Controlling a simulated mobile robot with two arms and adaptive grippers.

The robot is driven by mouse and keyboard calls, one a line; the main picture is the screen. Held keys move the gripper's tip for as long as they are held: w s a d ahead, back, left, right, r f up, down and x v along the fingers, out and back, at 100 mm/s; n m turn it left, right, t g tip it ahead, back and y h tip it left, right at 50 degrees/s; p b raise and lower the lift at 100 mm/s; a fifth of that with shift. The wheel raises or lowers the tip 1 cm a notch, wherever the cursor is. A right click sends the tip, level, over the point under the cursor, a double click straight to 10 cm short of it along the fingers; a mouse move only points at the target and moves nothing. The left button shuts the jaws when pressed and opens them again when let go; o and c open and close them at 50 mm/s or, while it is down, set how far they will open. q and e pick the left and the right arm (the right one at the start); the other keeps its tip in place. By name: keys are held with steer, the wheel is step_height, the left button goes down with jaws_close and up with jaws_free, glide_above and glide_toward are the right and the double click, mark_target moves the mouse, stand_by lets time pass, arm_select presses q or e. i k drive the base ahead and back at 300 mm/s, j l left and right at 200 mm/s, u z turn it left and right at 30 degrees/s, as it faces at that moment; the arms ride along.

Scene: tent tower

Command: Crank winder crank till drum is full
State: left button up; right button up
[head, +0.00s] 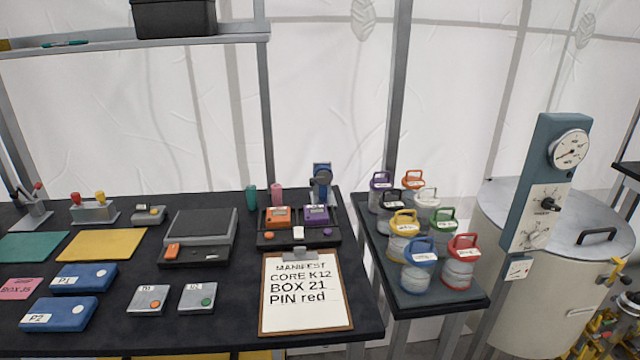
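No part is clearly recognisable as the winder crank or its drum. A small blue upright device (321,185) with a round grey part stands at the back right of the dark bench; it is too small to tell whether it is the winder. At the back left, a grey-based device (33,218) has a dark arm and a red knob; its kind is unclear too. Neither of my grippers is in view.
A clipboard (304,293) reads CORE K12, BOX 21, PIN red. Several lidded canisters (459,272) crowd a side table. A large pale tank (540,290) with a gauge column (545,185) stands at right.

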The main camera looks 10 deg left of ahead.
mark_target(322, 177)
steer(key=i+l, duration=0.3)
steer(key=l, duration=0.2)
steer(key=i+l+u, duration=0.1)
steer(key=i+l, duration=0.25)
steer(key=l, duration=0.1)
